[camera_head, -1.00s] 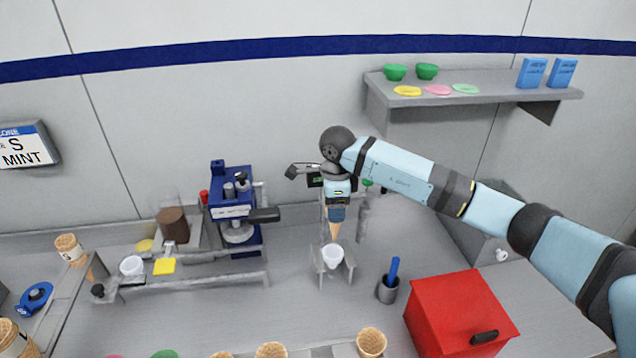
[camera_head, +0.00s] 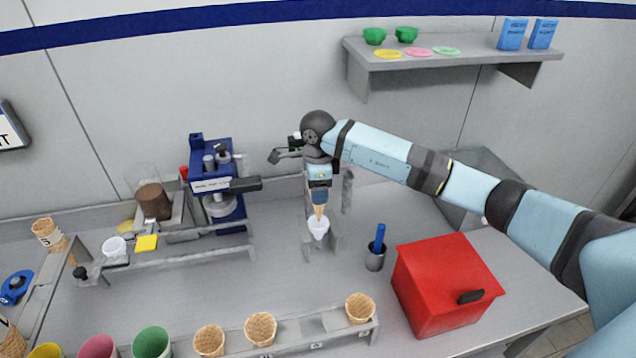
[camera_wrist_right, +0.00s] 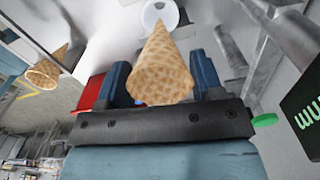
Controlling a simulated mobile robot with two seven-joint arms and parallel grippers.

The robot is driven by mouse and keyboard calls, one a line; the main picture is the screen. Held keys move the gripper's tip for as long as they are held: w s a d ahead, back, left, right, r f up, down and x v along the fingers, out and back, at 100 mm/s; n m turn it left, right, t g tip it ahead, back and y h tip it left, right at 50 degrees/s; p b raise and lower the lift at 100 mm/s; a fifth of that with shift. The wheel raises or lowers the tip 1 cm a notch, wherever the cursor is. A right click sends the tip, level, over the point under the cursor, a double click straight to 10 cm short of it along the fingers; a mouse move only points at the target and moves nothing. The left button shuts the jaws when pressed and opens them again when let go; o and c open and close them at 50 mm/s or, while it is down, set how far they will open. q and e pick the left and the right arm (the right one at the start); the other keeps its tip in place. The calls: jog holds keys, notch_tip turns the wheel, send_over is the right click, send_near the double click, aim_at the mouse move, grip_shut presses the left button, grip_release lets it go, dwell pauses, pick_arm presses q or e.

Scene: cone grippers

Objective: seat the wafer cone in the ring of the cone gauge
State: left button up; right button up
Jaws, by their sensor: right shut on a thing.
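My right gripper (camera_head: 319,196) is shut on a wafer cone (camera_head: 319,212), which points downward. In the right wrist view the cone (camera_wrist_right: 162,65) sits between the two blue fingers of the gripper (camera_wrist_right: 161,78), its wide end towards the wrist. A white, cup-shaped ring (camera_head: 318,229) on a small grey stand (camera_head: 335,243) is just below the cone in the head view. The ring also shows in the right wrist view (camera_wrist_right: 173,8), beyond the cone's tip. I cannot tell whether the tip is inside the ring or above it. My left gripper is out of view.
A red box (camera_head: 440,285) and a grey cup (camera_head: 375,258) with a blue tool stand to the right. A rack (camera_head: 290,330) with several cones lies in front. A blue machine (camera_head: 213,185) stands left of the gripper. Bare counter (camera_head: 270,280) lies before the stand.

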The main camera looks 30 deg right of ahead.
aim_at(318, 212)
jog(key=shift+f+b, duration=1.5)
jog(key=shift+f, duration=1.75)
jog(key=shift+f+b, duration=0.95)
jog(key=shift+f, duration=0.3)
jog(key=o, duration=0.7)
jog(key=shift+o, duration=0.2)
jog(key=shift+r, duration=0.1)
notch_tip(318, 212, up, 14)
jog(key=shift+f+b, duration=0.2)
jog(key=shift+b, duration=0.6)
